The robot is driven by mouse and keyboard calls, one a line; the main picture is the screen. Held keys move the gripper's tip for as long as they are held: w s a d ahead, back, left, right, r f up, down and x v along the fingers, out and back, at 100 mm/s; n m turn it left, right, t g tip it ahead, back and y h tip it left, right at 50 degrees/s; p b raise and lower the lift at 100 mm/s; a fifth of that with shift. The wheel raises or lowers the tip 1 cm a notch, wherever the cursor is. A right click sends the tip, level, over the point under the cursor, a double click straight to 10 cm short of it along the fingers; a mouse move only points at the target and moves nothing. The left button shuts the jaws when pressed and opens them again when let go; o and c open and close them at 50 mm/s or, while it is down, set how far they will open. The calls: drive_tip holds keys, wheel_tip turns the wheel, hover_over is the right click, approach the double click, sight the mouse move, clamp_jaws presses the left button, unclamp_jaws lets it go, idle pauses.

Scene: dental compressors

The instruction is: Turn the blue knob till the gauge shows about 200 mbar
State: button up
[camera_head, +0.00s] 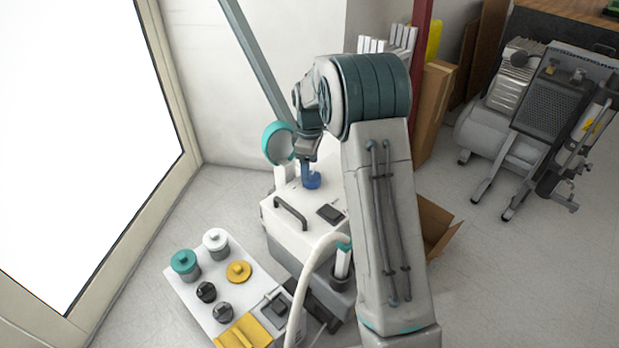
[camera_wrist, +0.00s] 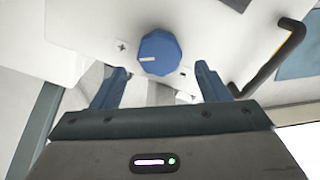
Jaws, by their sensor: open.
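The blue knob (camera_wrist: 159,53) is faceted, with a white pointer line, on a white panel between a plus mark on the left and a minus mark. My gripper (camera_wrist: 161,80) is open, its two blue fingers apart on either side below the knob in the wrist view; neither visibly touches it. In the head view the knob (camera_head: 313,181) sits on top of the white machine (camera_head: 285,238), with my gripper (camera_head: 307,165) right at it. A round teal-rimmed disc (camera_head: 278,143) beside my wrist may be the gauge; no reading can be made out.
A black handle (camera_head: 291,214) stands up from the machine's top. A white tray (camera_head: 185,297) with several jars and caps is at front left, beside a pale hose (camera_head: 299,290). A compressor (camera_head: 530,125) stands at far right; open floor lies before it.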

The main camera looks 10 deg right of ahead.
sight(312, 180)
drive_tip(key=shift+f+b, duration=0.4)
drive_tip(key=shift+f, duration=1.4)
drive_tip(key=c, duration=1)
